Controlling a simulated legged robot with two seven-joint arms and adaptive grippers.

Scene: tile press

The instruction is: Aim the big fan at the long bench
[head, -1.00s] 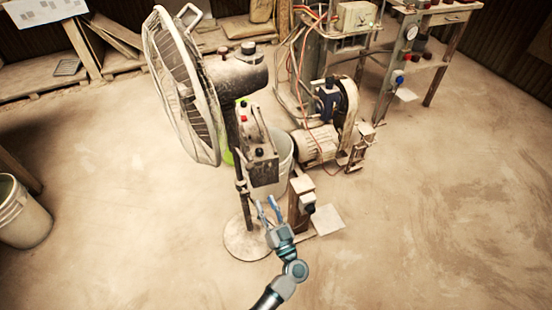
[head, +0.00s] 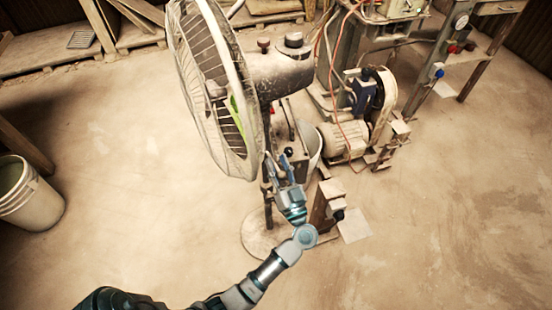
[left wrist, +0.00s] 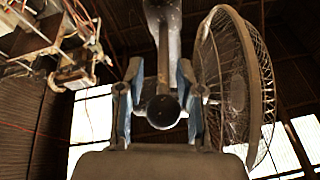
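The big fan (head: 205,85) stands on a round base (head: 262,236), its caged face turned to the left of the head view. Its dusty motor housing (head: 280,72) points right. In the left wrist view the fan cage (left wrist: 235,85) rises at the right. My left gripper (head: 279,160) is at the fan's stand, below the motor housing. In the left wrist view its blue fingers (left wrist: 160,95) stand apart, either side of a dark round-ended part (left wrist: 163,111), with gaps visible. I cannot tell for sure which furniture is the long bench; a worktable (head: 477,55) stands at upper right. My right gripper is not in view.
A motor with a belt wheel (head: 345,138) and hanging cables stand right behind the fan. A small post with a foot plate (head: 354,225) is close to my left arm. A bucket (head: 27,195) stands at far left. Floor at lower right is clear.

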